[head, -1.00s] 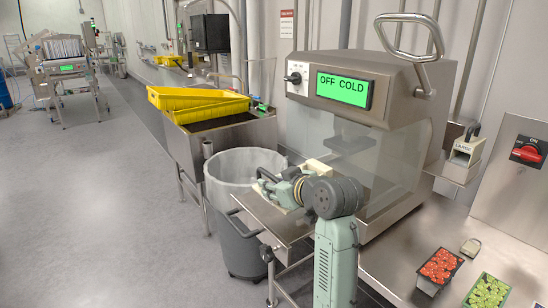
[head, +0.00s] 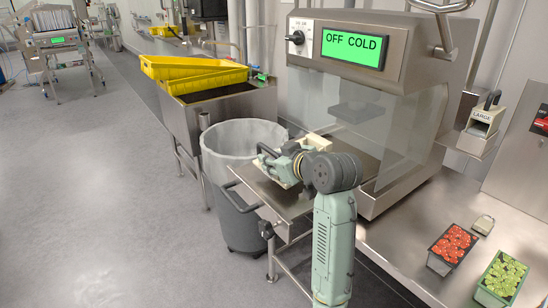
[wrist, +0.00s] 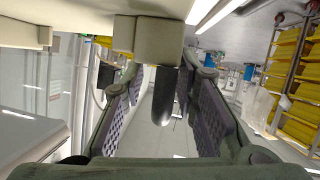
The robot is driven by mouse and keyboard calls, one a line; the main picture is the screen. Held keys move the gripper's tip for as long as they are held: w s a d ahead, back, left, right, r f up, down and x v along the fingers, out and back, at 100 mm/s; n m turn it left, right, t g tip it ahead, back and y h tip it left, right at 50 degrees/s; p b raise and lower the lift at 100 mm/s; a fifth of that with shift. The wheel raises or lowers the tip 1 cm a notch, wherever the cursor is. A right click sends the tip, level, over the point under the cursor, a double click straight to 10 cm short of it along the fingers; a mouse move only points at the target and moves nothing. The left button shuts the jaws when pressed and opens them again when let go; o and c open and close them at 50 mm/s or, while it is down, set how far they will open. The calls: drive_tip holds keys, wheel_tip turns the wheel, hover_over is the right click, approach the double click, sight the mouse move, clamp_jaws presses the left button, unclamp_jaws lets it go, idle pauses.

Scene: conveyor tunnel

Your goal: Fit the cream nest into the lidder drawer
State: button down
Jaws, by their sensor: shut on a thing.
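The lidder (head: 370,100) is a steel machine with clear guards and a green "OFF COLD" display. Its drawer (head: 268,190) is pulled out at the left, a flat steel tray with a dark front handle. My gripper (head: 290,167) is over the drawer, shut on the cream nest (head: 317,143). In the wrist view the cream nest (wrist: 158,38) is overhead, with its black handle (wrist: 164,97) hanging between the fingers of my gripper (wrist: 180,104). My arm hides part of the nest and drawer. I cannot tell whether the nest touches the drawer.
A second cream nest marked "LARGE" (head: 483,121) sits on a shelf at the right. Red (head: 453,244) and green (head: 504,274) filled punnets are on the steel bench. A lined grey bin (head: 236,215) stands beside the drawer, with yellow crates (head: 195,72) behind. The left floor is clear.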

drive_tip(key=shift+f, duration=0.3)
drive_tip(key=shift+d+m+p, duration=0.15)
drive_tip(key=shift+m+p, duration=0.15)
drive_tip(key=shift+p, duration=0.15)
drive_tip(key=shift+f+b, duration=0.8)
drive_tip(key=shift+f, duration=0.55)
idle(0.6)
drive_tip(key=c, duration=1.4)
unclamp_jaws()
drive_tip(key=shift+o, duration=1)
drive_tip(key=shift+f, duration=0.1)
drive_tip(key=v, duration=1.2)
drive_tip(key=shift+r, duration=0.2)
